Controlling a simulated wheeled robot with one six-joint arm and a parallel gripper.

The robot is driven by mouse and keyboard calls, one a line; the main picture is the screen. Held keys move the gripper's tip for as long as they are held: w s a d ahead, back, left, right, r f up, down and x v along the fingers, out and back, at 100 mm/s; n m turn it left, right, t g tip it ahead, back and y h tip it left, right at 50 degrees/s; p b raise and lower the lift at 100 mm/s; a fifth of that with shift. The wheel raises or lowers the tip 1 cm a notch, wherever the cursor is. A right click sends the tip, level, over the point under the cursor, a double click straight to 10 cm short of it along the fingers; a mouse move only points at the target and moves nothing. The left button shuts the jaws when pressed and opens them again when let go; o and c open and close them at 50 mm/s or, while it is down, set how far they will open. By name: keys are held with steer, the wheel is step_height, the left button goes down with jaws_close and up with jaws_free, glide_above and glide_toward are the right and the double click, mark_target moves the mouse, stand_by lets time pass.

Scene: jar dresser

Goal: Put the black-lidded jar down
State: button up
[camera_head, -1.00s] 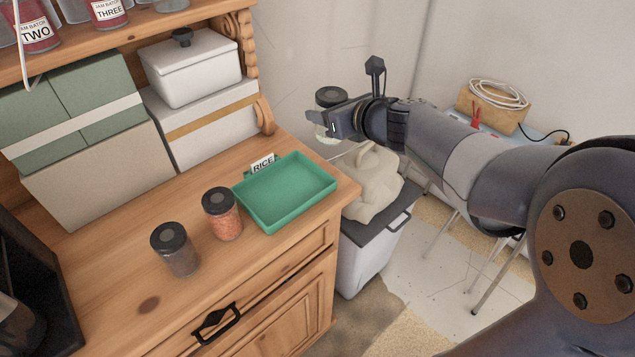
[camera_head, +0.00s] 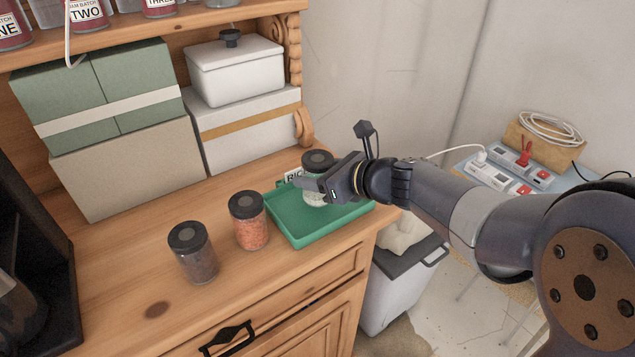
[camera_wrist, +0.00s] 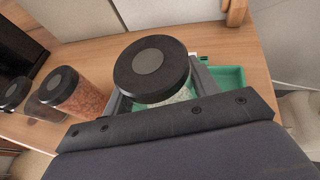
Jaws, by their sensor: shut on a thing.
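My gripper (camera_head: 318,190) is shut on a black-lidded jar (camera_head: 319,162) with pale contents, upright over the green tray (camera_head: 300,236). I cannot tell whether its base touches the tray floor. In the wrist view the held jar's lid (camera_wrist: 152,70) fills the middle, between the fingers, with the tray (camera_wrist: 228,78) partly hidden behind it. A card reading RICE (camera_head: 293,176) stands at the tray's back edge, partly covered by the jar and gripper.
Two other black-lidded jars stand left of the tray: one with orange contents (camera_head: 250,222), one with dark contents (camera_head: 194,256). Boxes (camera_head: 130,165) and a white lidded container (camera_head: 236,70) fill the back. The dresser top (camera_head: 125,260) is bare at front left.

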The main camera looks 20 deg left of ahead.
steer(key=shift+f, duration=0.9)
steer(key=shift+f, duration=0.2)
steer(key=o, duration=1.2)
steer(key=shift+o, duration=0.2)
steer(key=shift+r, duration=0.1)
steer(key=shift+r, duration=0.2)
steer(key=v, duration=1.2)
steer(key=shift+f, duration=0.2)
